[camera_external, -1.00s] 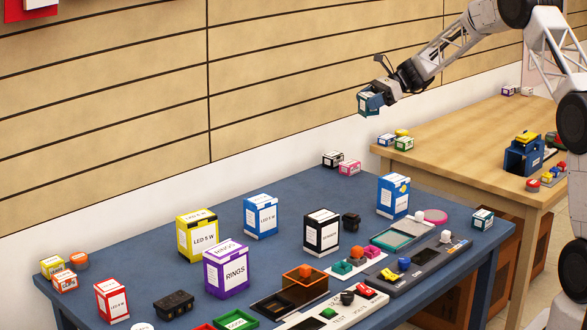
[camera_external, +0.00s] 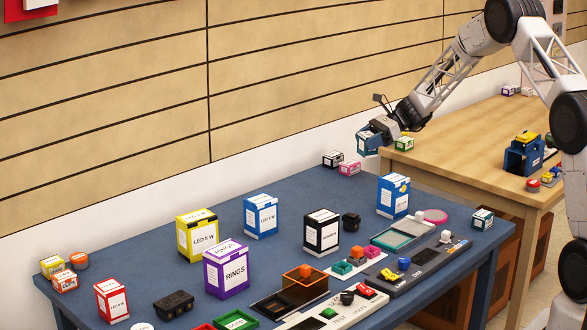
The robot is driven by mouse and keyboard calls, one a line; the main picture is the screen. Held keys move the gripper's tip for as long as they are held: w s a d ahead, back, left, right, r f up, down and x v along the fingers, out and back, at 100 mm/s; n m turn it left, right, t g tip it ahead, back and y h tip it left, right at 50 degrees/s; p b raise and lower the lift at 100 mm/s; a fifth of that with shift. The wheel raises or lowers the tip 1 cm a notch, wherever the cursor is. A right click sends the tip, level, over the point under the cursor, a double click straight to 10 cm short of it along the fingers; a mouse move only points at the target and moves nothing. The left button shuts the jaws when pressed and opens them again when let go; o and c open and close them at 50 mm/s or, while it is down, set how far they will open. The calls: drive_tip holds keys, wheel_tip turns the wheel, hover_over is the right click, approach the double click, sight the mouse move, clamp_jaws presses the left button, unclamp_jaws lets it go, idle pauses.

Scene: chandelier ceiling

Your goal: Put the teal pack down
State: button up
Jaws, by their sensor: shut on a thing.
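The teal pack (camera_external: 366,143) is a small box with a white label. My gripper (camera_external: 371,132) is shut on it and holds it in the air, in front of the wall, near the left corner of the wooden table. In the picture it appears above the back right part of the blue table (camera_external: 300,192). My gripper partly covers the pack. The exact height of the pack cannot be told from this view.
The wooden table (camera_external: 470,130) has a green-and-white box (camera_external: 404,144) close to my gripper. A black box (camera_external: 332,159) and a pink box (camera_external: 349,168) sit at the blue table's back edge. A blue box (camera_external: 393,196) stands nearer. Bare blue surface lies between them.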

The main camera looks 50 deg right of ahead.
drive_tip(key=shift+f, duration=3.1)
drive_tip(key=shift+f, duration=0.1)
drive_tip(key=shift+f, duration=1.75)
drive_tip(key=shift+f, duration=0.15)
drive_tip(key=o, duration=0.9)
drive_tip(key=shift+o, duration=0.2)
drive_tip(key=shift+d+r, duration=0.1)
drive_tip(key=shift+r, duration=0.1)
drive_tip(key=v, duration=1.2)
